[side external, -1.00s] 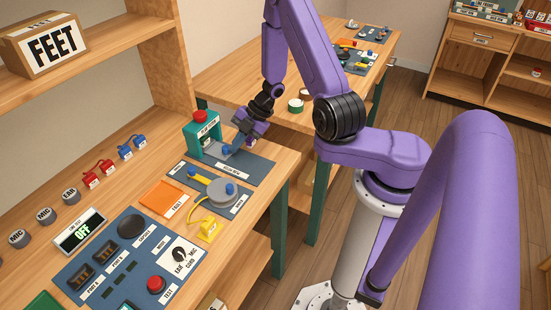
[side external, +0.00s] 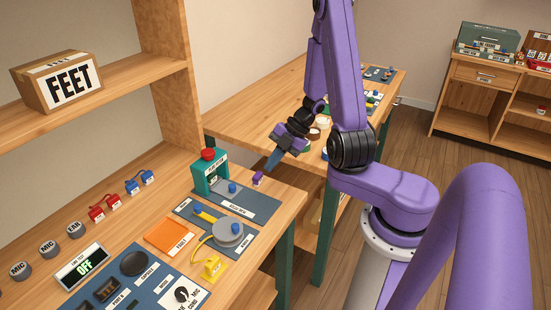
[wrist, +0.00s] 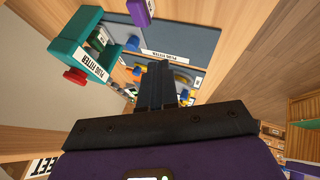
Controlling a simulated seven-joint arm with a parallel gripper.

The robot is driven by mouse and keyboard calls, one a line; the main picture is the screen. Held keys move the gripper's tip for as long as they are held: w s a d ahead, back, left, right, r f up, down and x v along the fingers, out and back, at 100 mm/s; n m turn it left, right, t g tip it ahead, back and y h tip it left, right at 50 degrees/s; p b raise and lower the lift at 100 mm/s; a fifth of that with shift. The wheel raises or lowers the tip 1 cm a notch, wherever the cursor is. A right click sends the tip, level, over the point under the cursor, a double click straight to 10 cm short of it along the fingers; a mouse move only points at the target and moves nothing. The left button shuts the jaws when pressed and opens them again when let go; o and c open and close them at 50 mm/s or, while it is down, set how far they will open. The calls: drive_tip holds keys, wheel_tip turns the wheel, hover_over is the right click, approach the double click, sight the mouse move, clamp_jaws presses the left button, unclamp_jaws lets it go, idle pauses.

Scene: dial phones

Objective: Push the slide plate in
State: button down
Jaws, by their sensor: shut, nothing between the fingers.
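The green plug fitter (side external: 209,173) with a red top button stands on a blue-grey mat. In the wrist view, the plug fitter (wrist: 82,43) is at the upper left. Its slide plate (side external: 222,189) carries a blue knob (side external: 232,188) and sticks out at the front. The knob (wrist: 132,43) also shows in the wrist view. My gripper (side external: 271,165) is shut and empty, raised to the right of the fitter and apart from the plate. Its dark fingers (wrist: 160,82) are together in the wrist view.
A second table (side external: 270,100) is behind my gripper.

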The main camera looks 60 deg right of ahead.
drive_tip(key=shift+s+d+r, duration=0.25)
drive_tip(key=shift+d+r, duration=0.1)
drive_tip(key=shift+r, duration=0.2)
drive_tip(key=s+a+r+n+g, duration=0.2)
drive_tip(key=a+n, duration=0.2)
drive_tip(key=n, duration=0.6)
drive_tip(key=s+a+r+n+g+h, duration=0.15)
drive_tip(key=a+n, duration=0.35)
drive_tip(key=n, duration=0.5)
drive_tip(key=s+a+r+n+g, duration=0.1)
drive_tip(key=a+r+n+g, duration=0.25)
drive_tip(key=n, duration=0.75)
drive_tip(key=s+a+r+n+t+h, duration=0.1)
drive_tip(key=s+n, duration=0.6)
drive_tip(key=n, duration=1)
drive_tip(key=s+a+r+n+t+h, duration=0.1)
drive_tip(key=s+n, duration=0.7)
drive_tip(key=n, duration=0.8)
wheel_tip(320, 180, up, 4)
drive_tip(key=shift+a+f+n+t+h, duration=0.2)
drive_tip(key=shift+a+n+t+h, duration=0.3)
drive_tip(key=shift+h, duration=0.55)
